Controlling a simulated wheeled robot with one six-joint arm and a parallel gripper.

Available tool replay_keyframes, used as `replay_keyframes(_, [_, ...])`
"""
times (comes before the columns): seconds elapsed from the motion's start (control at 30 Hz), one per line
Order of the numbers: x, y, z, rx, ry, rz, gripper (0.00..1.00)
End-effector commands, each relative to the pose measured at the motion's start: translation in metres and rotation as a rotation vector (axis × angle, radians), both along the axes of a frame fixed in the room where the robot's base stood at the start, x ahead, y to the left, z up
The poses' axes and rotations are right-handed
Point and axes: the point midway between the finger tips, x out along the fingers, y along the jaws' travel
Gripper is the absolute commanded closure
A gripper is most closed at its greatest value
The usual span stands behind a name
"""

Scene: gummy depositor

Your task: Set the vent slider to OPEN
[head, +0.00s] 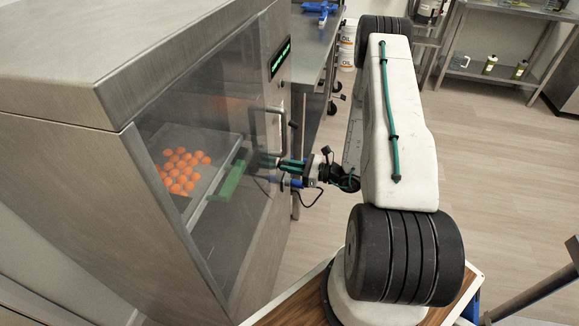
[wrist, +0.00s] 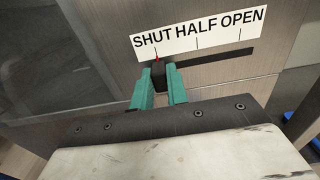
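The vent slider's dark knob (wrist: 159,73) sits at the left end of its slot (wrist: 215,57) in the wrist view. Its red pointer is at the SHUT mark of the white label (wrist: 198,33), which reads SHUT, HALF, OPEN from left to right. My gripper (wrist: 160,83) has one teal finger on each side of the knob, and both look pressed against it. In the head view my gripper (head: 279,163) is at the right face of the steel cabinet (head: 262,240). The slider itself cannot be made out there.
The cabinet has a clear door with a handle (head: 266,109) and a green display (head: 280,58) above my gripper. Behind the door is a tray (head: 216,173) of orange balls. A steel bench (head: 312,45) stands behind. The floor to the right is mostly clear.

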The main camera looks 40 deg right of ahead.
Motion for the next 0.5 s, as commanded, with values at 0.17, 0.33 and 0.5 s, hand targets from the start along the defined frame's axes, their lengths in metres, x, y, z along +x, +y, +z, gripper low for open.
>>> replay_keyframes(0.17, [0.000,0.000,0.000,0.000,0.000,0.000,1.00])
replay_keyframes(0.33, [0.014,-0.019,0.000,-0.004,-0.003,-0.001,1.00])
replay_keyframes(0.5, [0.041,-0.053,-0.001,-0.005,-0.002,-0.002,1.00])
